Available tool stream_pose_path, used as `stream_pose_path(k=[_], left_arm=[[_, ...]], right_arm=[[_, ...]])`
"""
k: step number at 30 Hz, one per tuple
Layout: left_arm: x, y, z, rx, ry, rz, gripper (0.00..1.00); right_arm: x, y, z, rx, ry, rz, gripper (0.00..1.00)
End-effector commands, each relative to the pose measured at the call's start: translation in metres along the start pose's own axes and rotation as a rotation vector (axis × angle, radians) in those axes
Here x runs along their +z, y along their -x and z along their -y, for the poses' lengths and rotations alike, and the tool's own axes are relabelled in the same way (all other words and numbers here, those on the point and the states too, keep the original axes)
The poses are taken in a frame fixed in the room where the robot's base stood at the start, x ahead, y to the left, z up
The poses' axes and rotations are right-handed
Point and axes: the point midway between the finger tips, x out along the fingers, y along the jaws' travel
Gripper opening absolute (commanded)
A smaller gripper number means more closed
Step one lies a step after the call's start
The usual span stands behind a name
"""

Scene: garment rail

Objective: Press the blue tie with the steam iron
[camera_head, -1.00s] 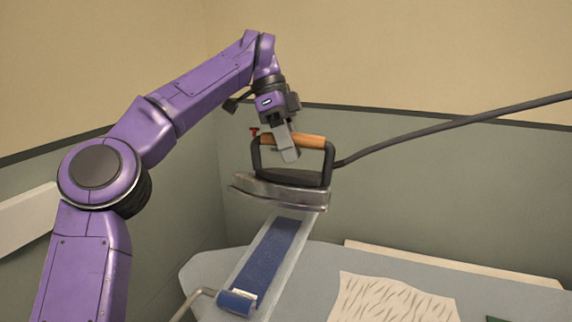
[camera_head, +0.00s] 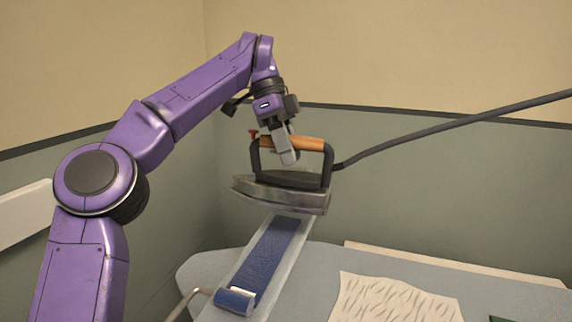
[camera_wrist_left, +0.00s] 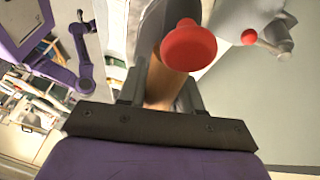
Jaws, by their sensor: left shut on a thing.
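The steam iron (camera_head: 283,190) has a dark frame, a metal soleplate and an orange-brown handle. My left gripper (camera_head: 287,155) is shut on the iron's handle. In the left wrist view, my gripper's fingers (camera_wrist_left: 160,92) stand either side of the handle, partly hidden behind a red knob (camera_wrist_left: 188,46). The iron is held above the far end of the blue tie (camera_head: 270,250), and a gap seems to show beneath it. The tie lies lengthwise on a narrow pale strip, with a rolled blue part at its near end. My right gripper is not in view.
The grey ironing board (camera_head: 215,268) carries a pale patterned cloth (camera_head: 395,300) right of the tie. A dark hose (camera_head: 450,125) runs from the iron to the upper right. A bent metal rod (camera_head: 185,300) stands near the tie's near end. Walls close off the back.

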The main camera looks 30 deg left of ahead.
Motion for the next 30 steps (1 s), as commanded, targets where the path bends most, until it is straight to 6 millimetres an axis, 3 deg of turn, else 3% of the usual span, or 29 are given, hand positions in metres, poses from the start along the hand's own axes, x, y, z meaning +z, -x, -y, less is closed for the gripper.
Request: stream_pose_path(k=[1, 18, 30], left_arm=[[0.003, -0.007, 0.0, -0.009, -0.01, -0.003, 0.0], [0.019, -0.046, 0.008, -0.113, -0.116, 0.003, 0.0], [0.02, -0.048, 0.009, -0.135, -0.139, 0.004, 0.0]], right_arm=[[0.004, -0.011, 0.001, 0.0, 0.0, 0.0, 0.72], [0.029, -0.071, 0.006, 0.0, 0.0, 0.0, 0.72], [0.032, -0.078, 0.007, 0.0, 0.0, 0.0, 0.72]])
